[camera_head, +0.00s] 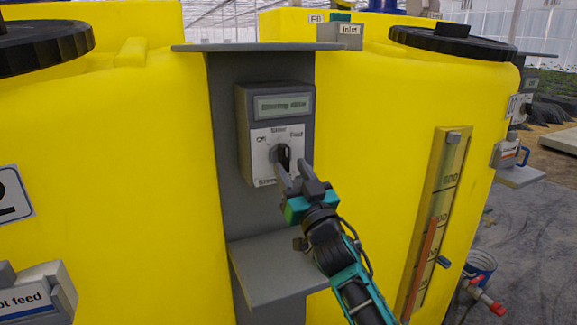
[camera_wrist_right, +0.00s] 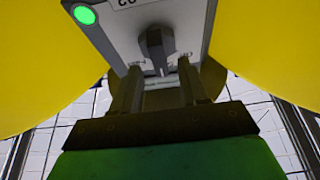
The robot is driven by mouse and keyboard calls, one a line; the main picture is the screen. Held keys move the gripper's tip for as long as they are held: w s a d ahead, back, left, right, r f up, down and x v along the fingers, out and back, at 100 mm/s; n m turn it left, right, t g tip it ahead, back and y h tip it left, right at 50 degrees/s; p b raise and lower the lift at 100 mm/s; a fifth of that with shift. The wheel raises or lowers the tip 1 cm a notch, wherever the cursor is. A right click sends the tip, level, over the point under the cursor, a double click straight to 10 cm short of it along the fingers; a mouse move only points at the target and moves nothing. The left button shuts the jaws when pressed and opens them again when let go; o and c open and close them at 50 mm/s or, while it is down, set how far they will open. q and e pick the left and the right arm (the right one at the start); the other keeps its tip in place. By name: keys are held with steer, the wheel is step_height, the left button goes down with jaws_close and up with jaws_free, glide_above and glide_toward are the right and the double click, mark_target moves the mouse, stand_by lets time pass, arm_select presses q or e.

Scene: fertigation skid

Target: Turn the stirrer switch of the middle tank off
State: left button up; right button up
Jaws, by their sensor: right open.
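The stirrer switch is a black knob (camera_head: 283,156) on a white dial plate (camera_head: 259,160) marked Off, a middle word that looks like Slow, and Fast. The knob looks roughly upright, towards the middle mark. The grey box (camera_head: 243,130) around it has a small display (camera_head: 284,106) that seems to read "Stirring slow". My right gripper (camera_head: 292,172) is open just below and in front of the knob. In the right wrist view the knob (camera_wrist_right: 155,45) stands just beyond and between the open fingertips (camera_wrist_right: 158,72); contact cannot be told. My left gripper is not in view.
The box hangs on a grey post with a shelf (camera_head: 270,268) below and a cover (camera_head: 260,47) above. Yellow tanks (camera_head: 110,180) (camera_head: 370,130) flank it closely; the left one bears a label 2 (camera_head: 10,195). A level gauge (camera_head: 436,220) is at right. A green lamp (camera_wrist_right: 84,15) is lit.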

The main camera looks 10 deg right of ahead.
mark_target(283, 157)
steer(key=shift+x, duration=1.3)
jaws_close()
